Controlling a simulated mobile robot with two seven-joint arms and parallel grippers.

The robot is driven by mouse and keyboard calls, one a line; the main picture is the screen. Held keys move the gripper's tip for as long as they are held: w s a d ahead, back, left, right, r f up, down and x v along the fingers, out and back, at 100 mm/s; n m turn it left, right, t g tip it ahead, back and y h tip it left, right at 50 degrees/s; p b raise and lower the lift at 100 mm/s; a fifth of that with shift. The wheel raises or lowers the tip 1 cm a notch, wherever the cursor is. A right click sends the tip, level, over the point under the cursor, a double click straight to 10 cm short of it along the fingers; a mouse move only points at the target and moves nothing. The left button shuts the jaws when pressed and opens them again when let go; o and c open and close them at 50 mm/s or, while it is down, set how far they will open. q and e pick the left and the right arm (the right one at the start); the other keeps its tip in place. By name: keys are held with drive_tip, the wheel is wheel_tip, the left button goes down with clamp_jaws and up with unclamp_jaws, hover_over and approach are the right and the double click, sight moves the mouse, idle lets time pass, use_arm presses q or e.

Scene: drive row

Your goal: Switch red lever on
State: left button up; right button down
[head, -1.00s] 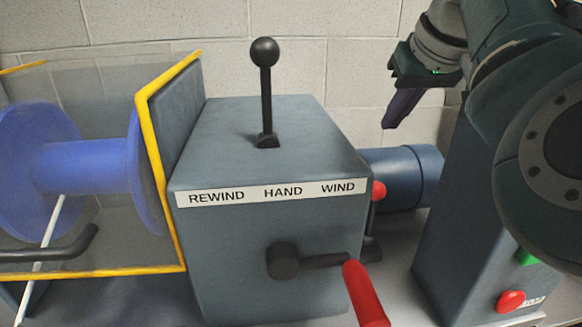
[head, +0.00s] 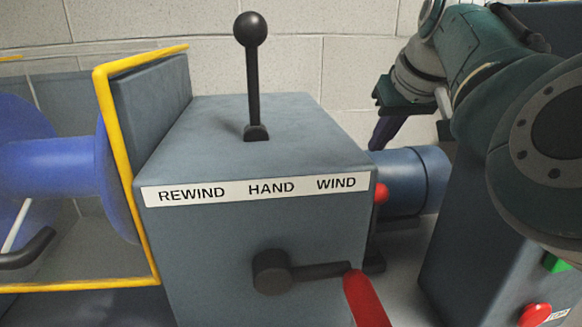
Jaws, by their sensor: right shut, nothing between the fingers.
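A small red knob (head: 381,192) shows at the right side of the grey gearbox (head: 250,250), partly hidden by the box edge; the rest of its lever is not clear. A crank with a red handle (head: 366,300) is on the box front, its lower end cut off by the frame. A black ball-topped lever (head: 252,80) stands upright on top, above the label's word HAND. My right gripper (head: 380,140) is shut and empty, pointing down behind the box's right side, above and beyond the red knob and apart from it. Its tips are partly hidden. My left gripper is out of view.
A blue motor cylinder (head: 410,180) sits right of the box, under my right gripper. A grey pedestal with green and red buttons (head: 535,315) stands at right. A yellow-framed guard (head: 118,150) and blue spool (head: 45,165) are at left. A block wall (head: 345,60) is behind.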

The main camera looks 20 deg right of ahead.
drive_tip(key=shift+s+f, duration=0.1)
drive_tip(key=shift+f, duration=3.1)
